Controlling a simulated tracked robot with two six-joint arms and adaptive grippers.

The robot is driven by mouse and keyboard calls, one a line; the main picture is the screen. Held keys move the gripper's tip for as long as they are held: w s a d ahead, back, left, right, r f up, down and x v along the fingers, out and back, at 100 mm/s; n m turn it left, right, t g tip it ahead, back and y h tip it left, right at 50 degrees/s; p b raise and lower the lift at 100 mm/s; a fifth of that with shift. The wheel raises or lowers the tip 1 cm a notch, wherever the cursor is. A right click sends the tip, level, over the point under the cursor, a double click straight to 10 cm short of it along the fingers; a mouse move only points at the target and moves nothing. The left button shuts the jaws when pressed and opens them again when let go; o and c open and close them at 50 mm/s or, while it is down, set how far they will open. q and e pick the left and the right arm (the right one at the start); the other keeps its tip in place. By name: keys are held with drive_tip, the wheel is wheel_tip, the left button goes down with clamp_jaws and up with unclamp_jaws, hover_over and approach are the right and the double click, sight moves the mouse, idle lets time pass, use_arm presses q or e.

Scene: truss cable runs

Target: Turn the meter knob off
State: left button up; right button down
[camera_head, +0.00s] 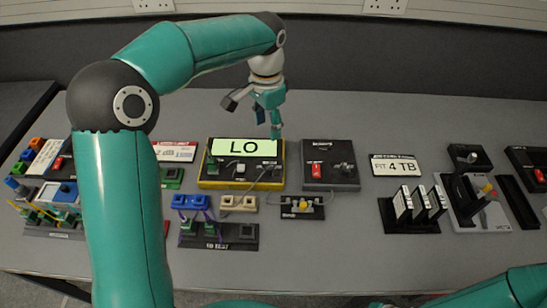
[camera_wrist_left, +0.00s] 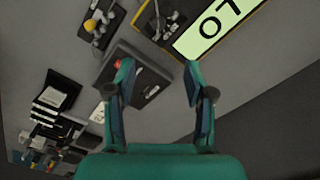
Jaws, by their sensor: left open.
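The meter (camera_head: 204,181) is a black box with a yellow edge and a green display (camera_head: 244,147) that reads LO. Below the display are a green connector, a white square piece and a grey part near the right end; which is the knob is too small to tell. In the left wrist view the meter's display (camera_wrist_left: 213,27) is at the upper right. My left gripper (camera_head: 257,115) is open and empty, above the table behind the meter's right part. Its open fingers also show in the left wrist view (camera_wrist_left: 159,68). My right gripper is out of view.
A black box with a red switch (camera_head: 317,171) stands right of the meter. A small panel with a yellow knob (camera_head: 303,206) and a connector board (camera_head: 222,236) lie in front. A drive rack (camera_head: 415,212) stands farther right. The table (camera_head: 330,250) is bare at the front middle.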

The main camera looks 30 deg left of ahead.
sight(269, 167)
use_arm(q)
wheel_tip(269, 167, down, 16)
drive_tip(key=shift+d+p, duration=0.1)
drive_tip(key=shift+p, duration=0.5)
clamp_jaws()
